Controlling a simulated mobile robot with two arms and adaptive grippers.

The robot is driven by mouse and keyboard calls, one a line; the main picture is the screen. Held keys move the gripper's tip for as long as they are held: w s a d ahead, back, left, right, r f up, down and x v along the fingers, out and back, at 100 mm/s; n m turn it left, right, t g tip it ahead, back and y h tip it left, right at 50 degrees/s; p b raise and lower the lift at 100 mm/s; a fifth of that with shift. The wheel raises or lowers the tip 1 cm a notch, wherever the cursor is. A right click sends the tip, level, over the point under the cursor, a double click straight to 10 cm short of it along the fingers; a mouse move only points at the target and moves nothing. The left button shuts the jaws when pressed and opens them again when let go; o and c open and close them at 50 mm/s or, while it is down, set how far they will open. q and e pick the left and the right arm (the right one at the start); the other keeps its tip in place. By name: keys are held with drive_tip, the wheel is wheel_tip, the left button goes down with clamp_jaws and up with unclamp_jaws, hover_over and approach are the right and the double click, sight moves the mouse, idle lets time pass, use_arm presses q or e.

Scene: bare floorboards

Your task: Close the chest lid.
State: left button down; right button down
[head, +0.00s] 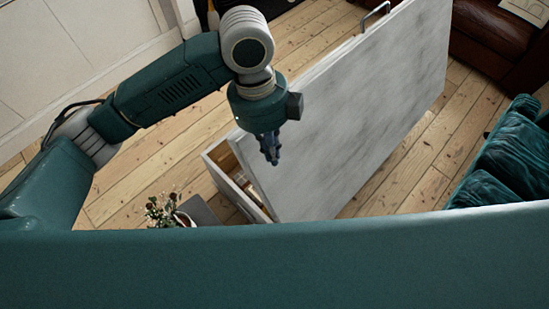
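The chest's lid (345,125) is a large pale marbled panel that stands raised, tilted, with a metal handle (374,15) at its far top edge. The chest body (215,160) shows only in part below and left of the lid, with a light wooden inside; the rest is hidden behind the lid and my own teal body. My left gripper (271,155) points down at the lid's left side, over the chest's opening. I cannot tell whether it touches the lid. Its fingers look close together, but their gap is too small to read. My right gripper is not in view.
Teal cushions (510,155) lie at the right. Dark brown leather furniture (495,40) is at the back right. Bare floorboards (150,160) lie left of the chest.

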use_arm(q)
drive_tip(key=p, duration=0.4)
hover_over(267, 181)
drive_tip(key=f, duration=1)
drive_tip(key=shift+s+d+f, duration=0.15)
drive_tip(key=shift+s+f, duration=0.1)
drive_tip(key=shift+s, duration=0.15)
drive_tip(key=shift+w+a+f+p, duration=0.3)
drive_tip(key=shift+d, duration=0.1)
